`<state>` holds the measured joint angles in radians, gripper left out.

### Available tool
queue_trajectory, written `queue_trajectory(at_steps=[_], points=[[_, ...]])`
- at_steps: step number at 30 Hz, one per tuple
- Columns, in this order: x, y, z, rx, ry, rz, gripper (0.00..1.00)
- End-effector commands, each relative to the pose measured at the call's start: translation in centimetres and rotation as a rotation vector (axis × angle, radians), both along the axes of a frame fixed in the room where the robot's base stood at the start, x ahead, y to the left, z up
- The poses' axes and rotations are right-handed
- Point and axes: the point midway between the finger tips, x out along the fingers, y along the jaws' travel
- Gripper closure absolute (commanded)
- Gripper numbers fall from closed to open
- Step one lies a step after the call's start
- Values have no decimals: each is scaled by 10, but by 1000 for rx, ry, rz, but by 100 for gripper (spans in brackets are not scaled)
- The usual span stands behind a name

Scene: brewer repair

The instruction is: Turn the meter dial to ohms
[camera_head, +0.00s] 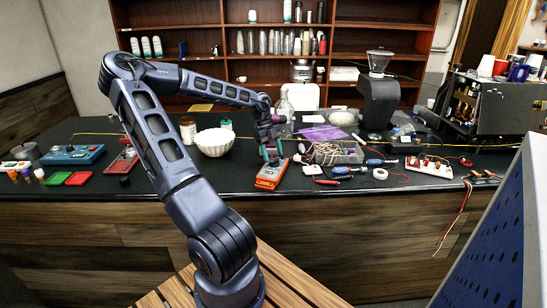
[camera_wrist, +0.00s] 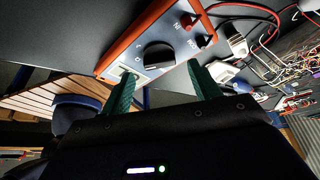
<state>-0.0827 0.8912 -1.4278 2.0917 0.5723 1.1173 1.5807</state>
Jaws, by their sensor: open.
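The orange-cased meter (camera_head: 271,174) lies on the dark counter, right of centre at the near edge. My gripper (camera_head: 271,151) is just above and behind the meter in the head view. In the wrist view my gripper (camera_wrist: 163,82) has its two green fingers spread apart with nothing between them. The dial lies just beyond the gap between the fingertips, apart from them. The dial's exact setting cannot be read.
A white fluted bowl (camera_head: 214,142) stands left of the gripper. A grey bin of wires (camera_head: 338,153) is close on the right, with screwdrivers (camera_head: 350,170) and loose leads in front.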

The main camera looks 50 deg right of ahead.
Motion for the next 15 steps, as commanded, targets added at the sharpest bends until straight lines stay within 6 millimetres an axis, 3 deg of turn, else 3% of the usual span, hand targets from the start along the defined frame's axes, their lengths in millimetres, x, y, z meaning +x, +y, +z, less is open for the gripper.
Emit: queue_trajectory(at_steps=[9,15], points=[[23,-2,54,-1,-1,3,38],[31,-3,74,-1,-1,3,38]])
